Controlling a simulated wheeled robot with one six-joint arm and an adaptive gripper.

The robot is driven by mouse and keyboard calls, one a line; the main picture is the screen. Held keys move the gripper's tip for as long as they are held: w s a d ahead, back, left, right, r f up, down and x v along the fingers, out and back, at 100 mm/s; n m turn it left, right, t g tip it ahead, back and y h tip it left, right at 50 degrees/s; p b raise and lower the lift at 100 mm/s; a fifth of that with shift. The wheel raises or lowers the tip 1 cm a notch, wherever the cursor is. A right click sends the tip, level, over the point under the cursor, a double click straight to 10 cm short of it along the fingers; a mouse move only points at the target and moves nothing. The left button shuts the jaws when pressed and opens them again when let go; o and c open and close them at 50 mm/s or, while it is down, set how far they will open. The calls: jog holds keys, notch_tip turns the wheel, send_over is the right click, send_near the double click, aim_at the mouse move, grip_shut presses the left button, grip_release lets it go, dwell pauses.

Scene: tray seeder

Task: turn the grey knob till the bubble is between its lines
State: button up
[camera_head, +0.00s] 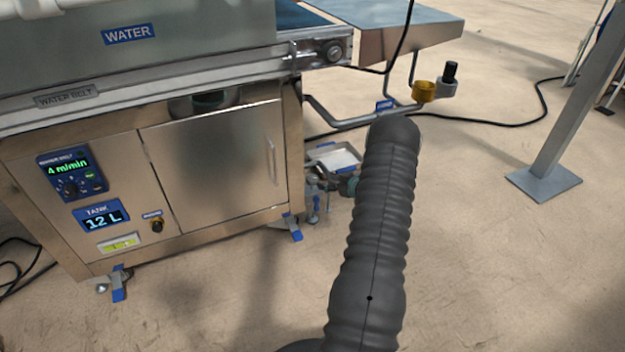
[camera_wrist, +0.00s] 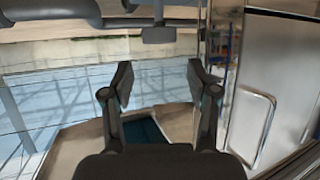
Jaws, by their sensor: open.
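A small level with a yellow-green vial (camera_head: 118,243) sits low on the steel cabinet front in the head view. It is too small to tell where its bubble lies against the lines. A round grey part with a black top (camera_head: 447,87) stands beside a yellow one at the pipe frame; I cannot tell whether it is the grey knob. My gripper (camera_wrist: 159,84) is open and empty in the wrist view, with its two dark fingers apart and no knob between them. In the head view my dark ribbed arm hides part of the machine's right side, and the gripper does not show.
The cabinet door (camera_head: 218,160) has a vertical handle, also seen at the right of the wrist view. A panel with a 4 m/min display (camera_head: 72,174) and a tank display of 12 L (camera_head: 102,218) are on the front. Cables cross the floor; open floor lies right.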

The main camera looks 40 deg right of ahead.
aim_at(313, 178)
jog(key=x, duration=0.9)
jog(key=shift+r+b, duration=0.1)
jog(key=shift+b, duration=0.25)
jog(key=c, duration=0.9)
